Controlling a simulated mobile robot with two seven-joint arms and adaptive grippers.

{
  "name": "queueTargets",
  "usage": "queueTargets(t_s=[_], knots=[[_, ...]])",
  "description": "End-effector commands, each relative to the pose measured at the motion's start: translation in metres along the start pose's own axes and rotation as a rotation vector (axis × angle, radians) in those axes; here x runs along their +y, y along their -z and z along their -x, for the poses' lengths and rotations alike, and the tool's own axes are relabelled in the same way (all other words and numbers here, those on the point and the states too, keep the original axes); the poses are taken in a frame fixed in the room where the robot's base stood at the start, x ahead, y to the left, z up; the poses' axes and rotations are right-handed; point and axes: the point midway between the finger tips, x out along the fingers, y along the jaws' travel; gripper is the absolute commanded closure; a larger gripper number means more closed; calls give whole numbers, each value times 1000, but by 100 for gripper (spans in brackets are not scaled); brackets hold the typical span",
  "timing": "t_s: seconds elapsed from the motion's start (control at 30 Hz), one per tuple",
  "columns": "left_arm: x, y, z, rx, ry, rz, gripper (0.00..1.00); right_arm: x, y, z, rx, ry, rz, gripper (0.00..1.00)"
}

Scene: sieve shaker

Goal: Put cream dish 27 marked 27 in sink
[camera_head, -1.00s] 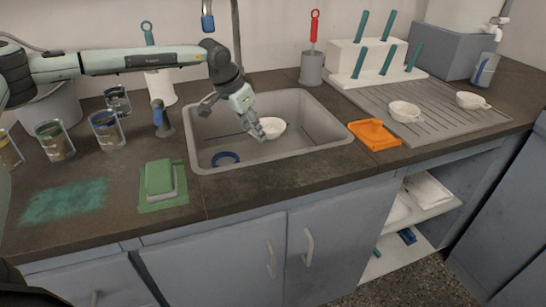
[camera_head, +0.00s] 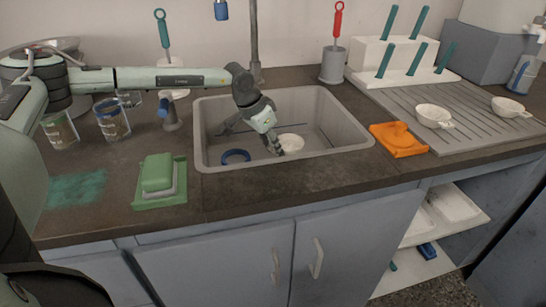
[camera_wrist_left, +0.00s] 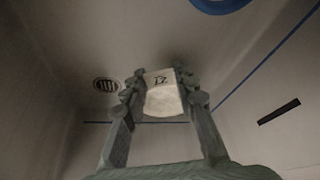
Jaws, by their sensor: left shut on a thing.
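The cream dish (camera_head: 292,143) is inside the sink, low in the basin. In the left wrist view the dish (camera_wrist_left: 163,100) sits between my fingertips and carries a dark mark that looks like 27 upside down. My left gripper (camera_head: 276,147) reaches down into the sink (camera_head: 215,128) and is shut on the dish; it also shows in the left wrist view (camera_wrist_left: 158,88). Whether the dish touches the sink floor is hard to tell. My right gripper is not in view.
A blue ring (camera_head: 236,156) lies on the sink floor, and a drain (camera_wrist_left: 106,85) shows in the wrist view. An orange holder (camera_head: 398,140) is right of the sink. Two cream dishes (camera_head: 433,116) (camera_head: 509,107) stand on the drainboard (camera_head: 465,128). A green sponge (camera_head: 158,174) is at left.

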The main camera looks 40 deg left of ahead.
Motion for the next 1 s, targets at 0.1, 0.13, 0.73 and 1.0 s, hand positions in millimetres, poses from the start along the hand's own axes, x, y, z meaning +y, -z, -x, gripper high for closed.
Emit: queueTargets(t_s=[0.1,0.13,0.73,1.0], knots=[[0,-8,-18,-3,-1,1,100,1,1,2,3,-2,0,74],[0,-9,-20,-3,-1,0,100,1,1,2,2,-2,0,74],[0,-12,-27,-1,0,0,59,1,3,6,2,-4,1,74],[0,-12,-27,-1,0,0,51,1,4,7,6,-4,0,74]])
